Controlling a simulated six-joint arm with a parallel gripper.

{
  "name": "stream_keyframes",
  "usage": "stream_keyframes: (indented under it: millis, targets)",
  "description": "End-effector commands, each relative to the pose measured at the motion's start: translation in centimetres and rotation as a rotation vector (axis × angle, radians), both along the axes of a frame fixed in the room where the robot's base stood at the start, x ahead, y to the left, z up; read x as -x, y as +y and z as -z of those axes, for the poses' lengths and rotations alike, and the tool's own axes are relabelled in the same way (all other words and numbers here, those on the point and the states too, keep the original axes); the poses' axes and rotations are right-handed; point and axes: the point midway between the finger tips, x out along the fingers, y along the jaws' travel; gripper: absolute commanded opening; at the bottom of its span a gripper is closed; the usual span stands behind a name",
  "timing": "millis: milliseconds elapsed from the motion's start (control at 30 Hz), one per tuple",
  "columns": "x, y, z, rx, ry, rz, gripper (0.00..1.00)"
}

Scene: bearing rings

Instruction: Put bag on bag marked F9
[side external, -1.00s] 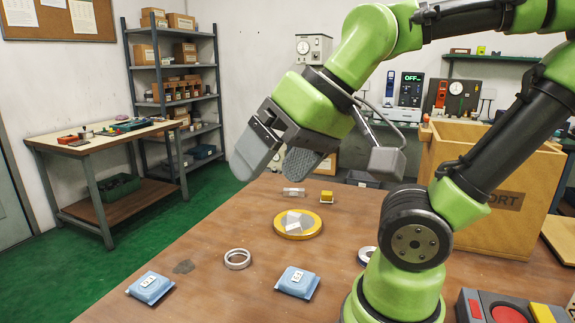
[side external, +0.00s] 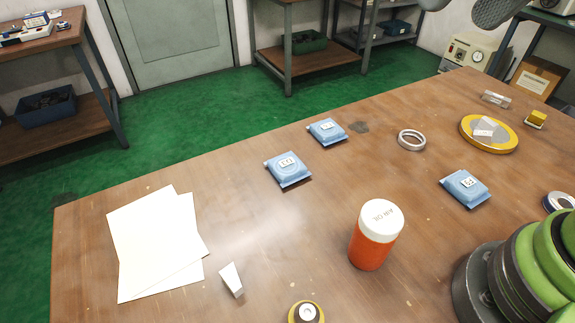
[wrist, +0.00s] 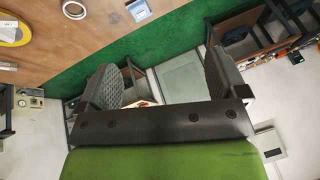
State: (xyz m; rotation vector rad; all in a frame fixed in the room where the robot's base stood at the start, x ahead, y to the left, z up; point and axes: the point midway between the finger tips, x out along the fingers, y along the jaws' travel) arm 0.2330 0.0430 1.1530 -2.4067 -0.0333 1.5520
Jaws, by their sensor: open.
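Three blue bags with small white labels lie flat and apart on the wooden table in the side view. One bag (side external: 326,132) is at the far edge, one bag (side external: 288,169) is nearer and left of it, and one bag (side external: 465,188) is at the right. The label characters are too small to read surely, so I cannot tell which is F9. The wrist view shows one blue bag (wrist: 139,10) at its top edge. My gripper (wrist: 160,82) is open and empty, high above the table. In the side view only its fingertips show at the top right.
An orange canister (side external: 374,237) stands in front. White papers (side external: 155,240) lie left.

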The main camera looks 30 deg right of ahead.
Motion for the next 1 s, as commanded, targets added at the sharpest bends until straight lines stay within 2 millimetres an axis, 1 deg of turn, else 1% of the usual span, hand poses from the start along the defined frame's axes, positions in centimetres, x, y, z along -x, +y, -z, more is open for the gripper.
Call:
stream_keyframes:
  millis: [33, 100, 167, 200, 267, 300, 367, 400, 467, 500, 600, 700, 800, 1000]
  targets:
    - [-1.9, 0.6, 0.5, 0.017, 0.034, -0.031, 0.91]
    - [-4.3, 1.3, 1.3, 0.041, 0.074, -0.071, 0.91]
    - [-6.3, 2.0, 2.3, 0.061, 0.106, -0.107, 0.91]
    - [-7.6, 2.5, 3.1, 0.076, 0.127, -0.129, 0.91]
    - [-9.4, 3.3, 4.6, 0.097, 0.162, -0.165, 0.91]
    - [-10.6, 3.9, 5.7, 0.111, 0.182, -0.188, 0.91]
    - [-12.1, 4.8, 7.6, 0.133, 0.215, -0.223, 0.91]
    - [-13.1, 5.4, 9.0, 0.148, 0.235, -0.247, 0.91]
    - [-14.4, 6.3, 11.2, 0.170, 0.267, -0.281, 0.91]
    - [-15.1, 6.9, 12.8, 0.184, 0.286, -0.304, 0.91]
    - [-16.3, 8.2, 16.5, 0.217, 0.331, -0.354, 0.91]
    - [-16.8, 9.0, 19.5, 0.243, 0.364, -0.392, 0.91]
    - [-17.0, 9.6, 21.5, 0.259, 0.384, -0.417, 0.91]
    - [-17.0, 9.9, 24.1, 0.269, 0.400, -0.431, 0.91]
